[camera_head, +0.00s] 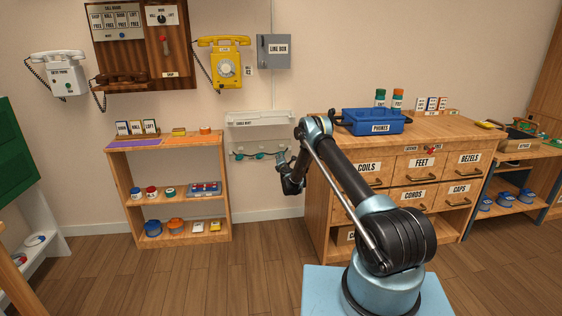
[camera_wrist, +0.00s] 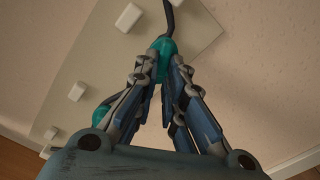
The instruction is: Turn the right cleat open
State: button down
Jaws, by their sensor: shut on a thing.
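A pale board (camera_head: 258,133) on the wall carries small teal cleats along its lower edge, with a dark cable running along them. The right cleat (camera_wrist: 163,46) shows in the wrist view between the fingertips of my gripper (camera_wrist: 162,62), which is shut on it. A dark cable rises from this cleat. A second teal cleat (camera_wrist: 103,115) sits apart, to the lower left in that view. In the head view my gripper (camera_head: 283,163) is at the board's lower right, and my arm partly hides that area.
A low wooden shelf (camera_head: 168,192) with spools stands left of the board. A wooden drawer cabinet (camera_head: 430,133) stands close on the right of my gripper, with a blue phones bin (camera_head: 372,121) on top. White blocks (camera_wrist: 128,18) stick out of the board. Open floor lies in front.

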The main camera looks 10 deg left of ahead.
jog(key=shift+a+f, duration=0.1)
dwell(0.5)
jog(key=c, duration=1.8)
grip_release()
jog(key=shift+f, duration=0.1)
jog(key=shift+o, duration=0.6)
jog(key=v, duration=1.2)
